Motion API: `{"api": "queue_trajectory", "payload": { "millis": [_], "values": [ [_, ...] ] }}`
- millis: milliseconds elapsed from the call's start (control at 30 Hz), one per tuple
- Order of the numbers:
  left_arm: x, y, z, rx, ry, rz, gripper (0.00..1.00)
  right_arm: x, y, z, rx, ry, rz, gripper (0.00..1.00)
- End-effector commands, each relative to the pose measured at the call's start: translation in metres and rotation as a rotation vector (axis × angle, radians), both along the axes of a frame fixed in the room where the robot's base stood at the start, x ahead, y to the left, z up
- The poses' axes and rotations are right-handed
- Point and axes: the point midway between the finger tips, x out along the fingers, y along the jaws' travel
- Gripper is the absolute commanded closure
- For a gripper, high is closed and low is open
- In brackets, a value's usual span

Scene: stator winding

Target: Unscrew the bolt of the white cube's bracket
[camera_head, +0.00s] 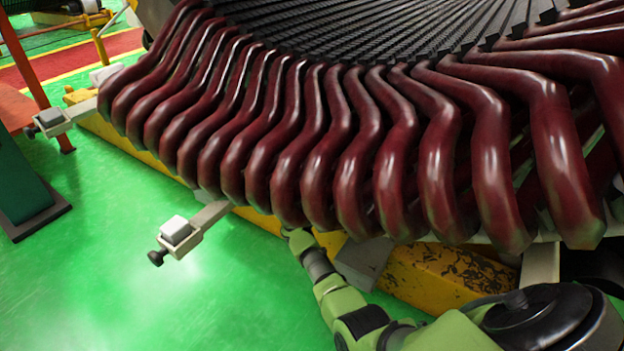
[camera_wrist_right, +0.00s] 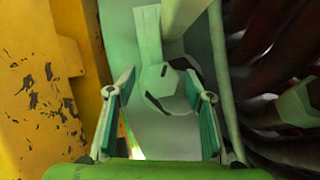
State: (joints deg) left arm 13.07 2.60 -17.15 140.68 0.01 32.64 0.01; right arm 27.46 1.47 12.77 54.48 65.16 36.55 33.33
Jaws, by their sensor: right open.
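A white cube (camera_head: 176,229) sits in a pale bracket (camera_head: 188,245) that sticks out from under the coils. A dark bolt (camera_head: 157,257) projects from that bracket's near left end. My right gripper (camera_head: 299,238) is under the coil ends, to the right of this bracket and apart from it. In the wrist view my right gripper (camera_wrist_right: 162,76) is open, its two fingers on either side of a pale, faceted, bolt-like piece (camera_wrist_right: 158,80) on a pale part. Whether the fingers touch it I cannot tell. My left gripper is not in view.
Dark red coils (camera_head: 290,150) hang close above my right arm. A worn yellow beam (camera_head: 440,272) runs beneath them, also at the left of the wrist view (camera_wrist_right: 35,80). Another cube (camera_head: 50,118) on a bracket stands far left. Green floor (camera_head: 90,270) is open at left.

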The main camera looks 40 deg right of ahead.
Motion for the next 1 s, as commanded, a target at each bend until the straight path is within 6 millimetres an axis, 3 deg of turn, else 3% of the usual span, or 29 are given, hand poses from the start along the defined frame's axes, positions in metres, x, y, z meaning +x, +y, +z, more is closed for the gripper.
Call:
{"api": "queue_trajectory", "payload": {
  "millis": [500,1000],
  "values": [
    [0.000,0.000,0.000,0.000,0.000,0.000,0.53,-0.067,0.068,-0.009,0.002,0.001,0.001,0.53],
    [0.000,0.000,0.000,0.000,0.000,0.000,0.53,-0.075,0.076,-0.009,-0.001,-0.001,0.001,0.53]
  ]
}}
